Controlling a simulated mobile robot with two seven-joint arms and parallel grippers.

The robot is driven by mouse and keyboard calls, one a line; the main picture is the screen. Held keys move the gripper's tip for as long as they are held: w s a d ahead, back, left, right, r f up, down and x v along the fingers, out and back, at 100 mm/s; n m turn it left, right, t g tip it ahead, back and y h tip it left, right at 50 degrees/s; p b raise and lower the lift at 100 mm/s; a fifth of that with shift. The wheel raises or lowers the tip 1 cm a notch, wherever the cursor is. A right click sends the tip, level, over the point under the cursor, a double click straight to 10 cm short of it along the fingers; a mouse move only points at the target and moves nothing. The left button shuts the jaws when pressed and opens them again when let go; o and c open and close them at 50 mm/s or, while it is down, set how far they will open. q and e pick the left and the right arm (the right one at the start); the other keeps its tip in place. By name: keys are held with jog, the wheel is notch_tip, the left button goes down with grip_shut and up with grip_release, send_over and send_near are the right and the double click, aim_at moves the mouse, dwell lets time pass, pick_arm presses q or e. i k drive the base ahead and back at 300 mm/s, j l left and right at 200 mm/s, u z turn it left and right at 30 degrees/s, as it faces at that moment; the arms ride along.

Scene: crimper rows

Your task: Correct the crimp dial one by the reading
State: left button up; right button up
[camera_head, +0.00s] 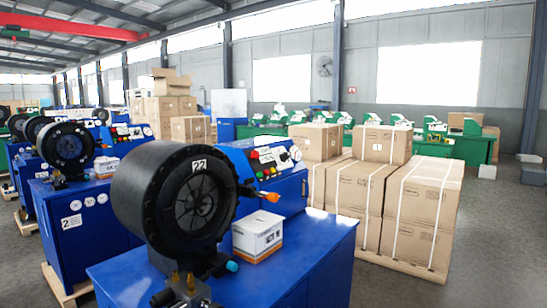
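A blue crimper with a large round black head (135,200) stands close in front of me. A label (198,165) on the head seems to read 22. Its blue control panel (285,187) faces me, with coloured buttons (264,155) and two small round dials at its upper right, a left one (284,156) and a right one (295,152). Their needles and figures are too small to read. I cannot tell which one is dial one. An orange-tipped lever (271,197) sticks out of the panel. Neither of my grippers is in view.
A small white box (257,238) sits on the blue bench top (300,250) beside the head. Strapped cartons (423,210) stand on pallets to the right. More blue crimpers (72,150) line up at the left. Grey floor (500,245) is open at far right.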

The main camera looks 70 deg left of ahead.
aim_at(284, 157)
jog(key=i+u, duration=0.25)
jog(key=u, duration=0.15)
jog(key=i+u, duration=0.4)
jog(key=i+l+u, duration=0.1)
jog(key=u, duration=0.3)
jog(key=i+u, duration=0.25)
jog(key=u, duration=0.2)
jog(key=i+l+u, duration=0.15)
jog(key=u, duration=0.3)
jog(key=i+l+u, duration=0.25)
jog(key=u, duration=0.2)
jog(key=i+l+u, duration=0.2)
jog(key=u, duration=0.3)
jog(key=i+l+u, duration=0.1)
jog(key=l+u, duration=0.35)
